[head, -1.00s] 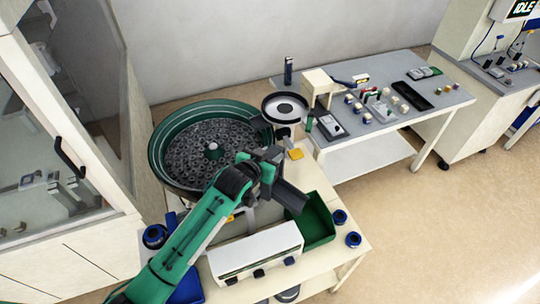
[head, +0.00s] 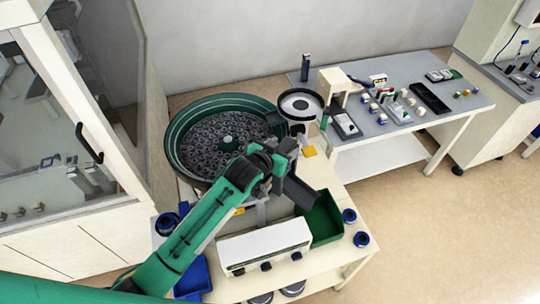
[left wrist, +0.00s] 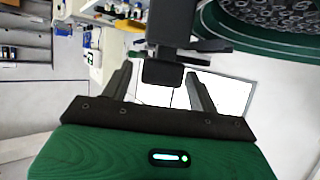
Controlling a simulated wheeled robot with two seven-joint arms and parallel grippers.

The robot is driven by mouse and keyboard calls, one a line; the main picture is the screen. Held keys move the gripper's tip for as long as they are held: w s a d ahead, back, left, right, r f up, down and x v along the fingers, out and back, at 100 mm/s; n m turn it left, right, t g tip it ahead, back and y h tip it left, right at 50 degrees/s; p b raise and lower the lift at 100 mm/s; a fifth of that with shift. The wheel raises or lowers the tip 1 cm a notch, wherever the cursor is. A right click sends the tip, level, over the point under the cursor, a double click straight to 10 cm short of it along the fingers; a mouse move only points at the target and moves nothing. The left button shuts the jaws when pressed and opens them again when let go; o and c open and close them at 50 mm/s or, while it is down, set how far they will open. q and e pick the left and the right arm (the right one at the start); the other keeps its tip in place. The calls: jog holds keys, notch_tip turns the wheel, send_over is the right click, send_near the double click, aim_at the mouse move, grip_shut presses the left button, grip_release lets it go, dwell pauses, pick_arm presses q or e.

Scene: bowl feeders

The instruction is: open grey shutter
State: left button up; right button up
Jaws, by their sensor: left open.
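A dark grey chute (head: 300,193) slopes from beside the bowl feeder (head: 178,150) down to a green bin (head: 322,222). The grey shutter cannot be told apart clearly from the dark parts at the chute's upper end, partly hidden by my wrist. My left gripper (head: 284,160) is beside those parts, its fingers hard to make out in the head view. In the left wrist view my left gripper (left wrist: 160,88) is open, and a dark grey block (left wrist: 163,73) shows between and beyond its fingers. Contact cannot be told. My right gripper is not in view.
A white control box (head: 264,246) with black knobs stands in front of the chute. Blue-rimmed round items (head: 349,215) sit by the bin. A round hopper (head: 299,103) stands behind, and a grey side table (head: 440,122) holds small parts. A glass-doored cabinet (head: 130,180) is at left.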

pick_arm(q)
jog(key=b+v, duration=0.3)
jog(key=v, duration=1)
